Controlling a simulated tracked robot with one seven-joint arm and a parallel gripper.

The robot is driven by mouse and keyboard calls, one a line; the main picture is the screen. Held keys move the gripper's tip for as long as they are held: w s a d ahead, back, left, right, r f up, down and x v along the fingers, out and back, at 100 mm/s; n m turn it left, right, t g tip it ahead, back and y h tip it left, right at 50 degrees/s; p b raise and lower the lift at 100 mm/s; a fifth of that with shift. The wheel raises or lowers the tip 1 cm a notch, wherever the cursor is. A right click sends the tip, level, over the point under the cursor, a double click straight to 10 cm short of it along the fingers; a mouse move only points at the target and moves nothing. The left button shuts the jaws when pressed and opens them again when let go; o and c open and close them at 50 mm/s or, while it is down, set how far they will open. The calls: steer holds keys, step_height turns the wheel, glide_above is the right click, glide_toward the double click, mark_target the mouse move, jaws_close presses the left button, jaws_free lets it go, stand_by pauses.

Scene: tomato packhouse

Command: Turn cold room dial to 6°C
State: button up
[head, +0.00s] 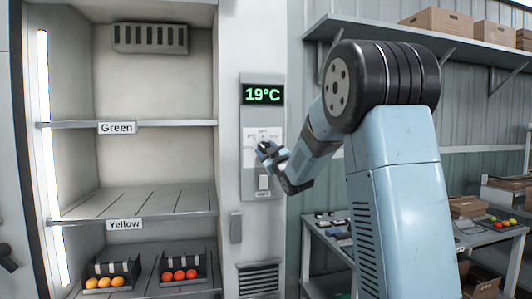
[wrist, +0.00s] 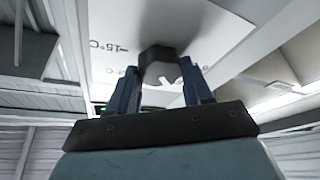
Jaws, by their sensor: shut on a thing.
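The cold room control panel (head: 248,190) is on the white post right of the shelves. Its green display (head: 262,94) reads 19°C. The dial sits on the panel's white plate below the display and is mostly hidden by my gripper in the head view. My gripper (head: 266,150) is at the dial. In the wrist view, the dark dial (wrist: 163,68) is between the two blue fingers of my gripper (wrist: 162,82), which are shut on it. A "15°C" mark shows on the plate (wrist: 112,30) left of the dial. The dial's exact pointing cannot be told.
A small white switch (head: 264,182) is below the dial. The open cold room shelves (head: 160,201) with Green and Yellow labels and tomato crates stand left. A bench (head: 500,238) and a wall shelf (head: 460,38) with boxes are right, behind my arm.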

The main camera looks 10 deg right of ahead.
steer(key=n+g+y, duration=0.1)
steer(key=n, duration=0.2)
steer(key=n+g+y, duration=0.1)
steer(key=n, duration=0.2)
steer(key=shift+n, duration=0.4)
steer(key=shift+n+g+y, duration=0.3)
steer(key=shift+n+g, duration=0.6)
steer(key=shift+n, duration=0.9)
steer(key=o, duration=1)
steer(key=shift+o, duration=0.2)
steer(key=shift+d+r, duration=0.1)
steer(key=shift+s+d, duration=0.15)
steer(key=shift+s, duration=0.15)
steer(key=v, duration=1.3)
